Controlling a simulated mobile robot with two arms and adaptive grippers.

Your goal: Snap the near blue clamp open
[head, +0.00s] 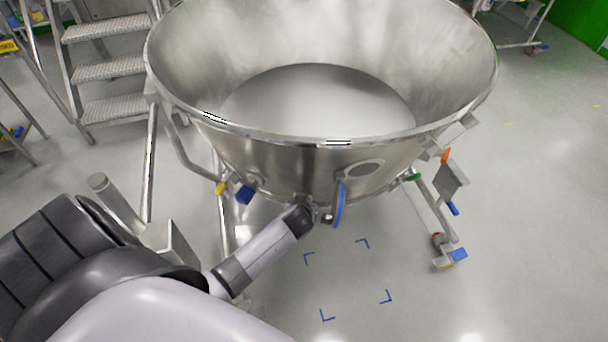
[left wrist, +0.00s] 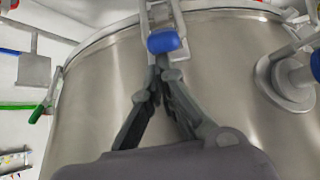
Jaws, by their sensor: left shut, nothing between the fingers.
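The wrist view also shows this gripper (left wrist: 164,76). Contact cannot be told. My right gripper is not in view.
A blue-ended fitting (head: 245,194) and a yellow one (head: 221,187) sit left of the clamp. A green handle (head: 412,177) is to the right. Metal steps (head: 106,69) stand at the back left. The floor below, with blue corner marks (head: 327,315), is clear.

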